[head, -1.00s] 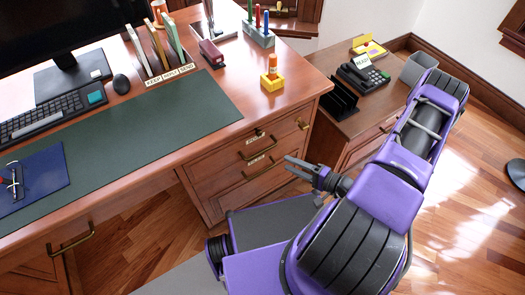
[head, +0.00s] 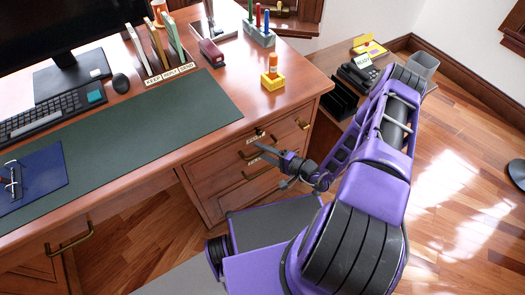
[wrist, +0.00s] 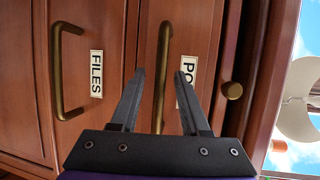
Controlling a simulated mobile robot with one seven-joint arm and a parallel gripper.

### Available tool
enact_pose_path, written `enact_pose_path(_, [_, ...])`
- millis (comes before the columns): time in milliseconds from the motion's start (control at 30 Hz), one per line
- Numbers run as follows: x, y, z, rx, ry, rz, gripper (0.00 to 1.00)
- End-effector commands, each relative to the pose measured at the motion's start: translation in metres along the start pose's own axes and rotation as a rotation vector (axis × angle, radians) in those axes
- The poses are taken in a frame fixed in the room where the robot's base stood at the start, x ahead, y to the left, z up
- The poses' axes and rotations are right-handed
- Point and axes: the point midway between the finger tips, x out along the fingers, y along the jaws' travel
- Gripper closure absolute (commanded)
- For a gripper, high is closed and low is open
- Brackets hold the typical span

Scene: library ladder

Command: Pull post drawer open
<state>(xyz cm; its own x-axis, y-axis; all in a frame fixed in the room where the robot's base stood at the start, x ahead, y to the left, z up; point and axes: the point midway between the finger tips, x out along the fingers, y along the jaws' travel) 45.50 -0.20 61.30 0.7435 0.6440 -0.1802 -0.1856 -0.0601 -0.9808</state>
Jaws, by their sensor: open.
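The post drawer (head: 232,157) is the upper drawer of the wooden desk pedestal and looks closed. Its label, partly covered by a finger, reads "PO" in the wrist view (wrist: 186,92). Its brass bar handle (wrist: 164,60) shows between my fingers in the wrist view, which sees the drawers turned sideways. My gripper (head: 258,151) is open at the drawer front; it also shows in the wrist view (wrist: 160,77). The fingers lie on either side of the handle. I cannot tell whether they touch it.
The files drawer handle (wrist: 58,70) and its FILES label (wrist: 96,74) are beside it, below the post drawer. A brass knob (wrist: 232,90) sits above the post drawer. A low side cabinet with a phone (head: 360,72) stands right of the desk.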

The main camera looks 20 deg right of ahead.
Motion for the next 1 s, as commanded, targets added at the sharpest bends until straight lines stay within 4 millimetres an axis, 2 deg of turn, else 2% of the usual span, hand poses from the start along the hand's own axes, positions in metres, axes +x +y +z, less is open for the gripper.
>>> enact_pose_path(33, [-0.0002, 0.0000, 0.0000, 0.000, 0.000, 0.000, 0.60])
enact_pose_path(267, [-0.0004, 0.0000, 0.0000, 0.000, 0.000, 0.000, 1.00])
enact_pose_path(1000, [-0.0007, 0.0001, 0.0000, 0.000, 0.000, 0.000, 1.00])
